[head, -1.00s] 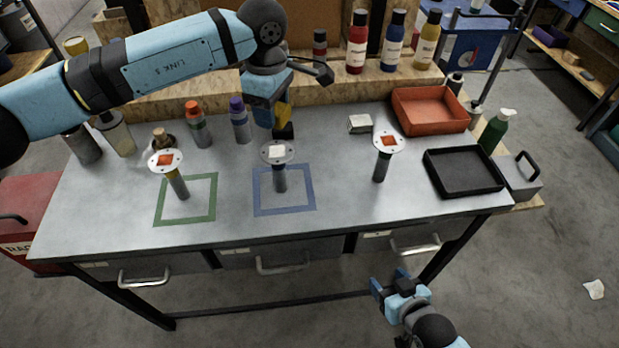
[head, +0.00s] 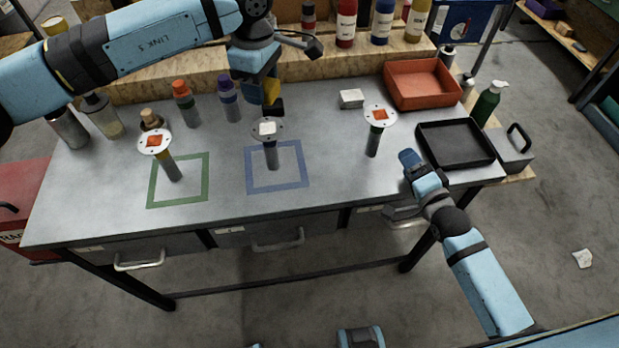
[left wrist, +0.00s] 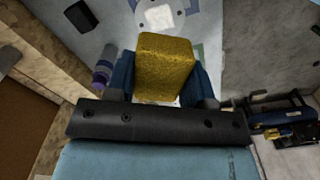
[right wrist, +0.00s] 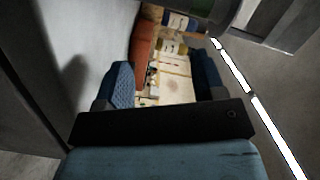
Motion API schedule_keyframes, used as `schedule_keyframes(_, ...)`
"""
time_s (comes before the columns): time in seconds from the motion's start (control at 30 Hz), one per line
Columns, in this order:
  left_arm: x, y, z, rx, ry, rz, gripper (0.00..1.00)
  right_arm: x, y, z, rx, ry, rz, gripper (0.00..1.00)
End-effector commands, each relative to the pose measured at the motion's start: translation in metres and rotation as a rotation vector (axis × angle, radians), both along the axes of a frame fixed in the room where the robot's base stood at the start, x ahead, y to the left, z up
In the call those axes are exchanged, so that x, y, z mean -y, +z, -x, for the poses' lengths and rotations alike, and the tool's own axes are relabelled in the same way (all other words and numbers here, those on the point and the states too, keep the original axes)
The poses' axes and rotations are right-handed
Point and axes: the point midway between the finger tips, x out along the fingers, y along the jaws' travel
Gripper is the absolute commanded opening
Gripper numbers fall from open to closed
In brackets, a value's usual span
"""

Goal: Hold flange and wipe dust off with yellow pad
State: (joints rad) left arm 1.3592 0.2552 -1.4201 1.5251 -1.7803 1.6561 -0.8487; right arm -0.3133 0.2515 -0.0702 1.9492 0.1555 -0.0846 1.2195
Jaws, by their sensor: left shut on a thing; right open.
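Three round white flanges on upright stems stand on the grey table. The left flange (head: 154,141) has an orange centre and stands by the green square. The middle flange (head: 267,130) has a whitish centre and stands in the blue square. The right flange (head: 379,115) has an orange centre and stands outside any square. My left gripper (head: 264,88) is shut on the yellow pad (left wrist: 166,68), just behind and above the middle flange. A black block (head: 273,106) shows just below the pad. My right gripper (head: 413,168) is open and empty near the table's right front edge.
A black tray (head: 456,158) lies right of the right flange, with an orange bin (head: 423,70) behind it. An orange-capped bottle (head: 186,105) and a purple-capped bottle (head: 229,100) stand behind the left and middle flanges. The table's front middle is clear.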

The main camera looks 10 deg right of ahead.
Motion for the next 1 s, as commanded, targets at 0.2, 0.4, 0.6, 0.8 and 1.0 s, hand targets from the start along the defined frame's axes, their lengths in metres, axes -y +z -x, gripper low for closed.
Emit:
schedule_keyframes(0.2, 0.0, 0.0, 0.0, 0.0, 0.0, 0.0, 0.29, -0.094, 0.002, -0.018, -0.167, 0.167, -0.76, 0.63)
schedule_keyframes(0.4, 0.0, 0.0, 0.0, 0.0, 0.0, 0.0, 0.29, -0.177, -0.001, -0.014, -0.464, 0.272, -1.402, 0.63)
schedule_keyframes(0.6, 0.0, 0.0, 0.0, 0.0, 0.0, 0.0, 0.29, -0.221, -0.004, -0.005, -0.692, 0.288, -1.755, 0.63)
schedule_keyframes(0.8, 0.0, 0.0, 0.0, 0.0, 0.0, 0.0, 0.29, -0.236, -0.004, -0.008, -0.759, 0.284, -1.849, 0.63)
schedule_keyframes(1.0, 0.0, 0.0, 0.0, 0.0, 0.0, 0.0, 0.29, -0.255, -0.004, -0.032, -0.757, 0.284, -1.85, 0.63)
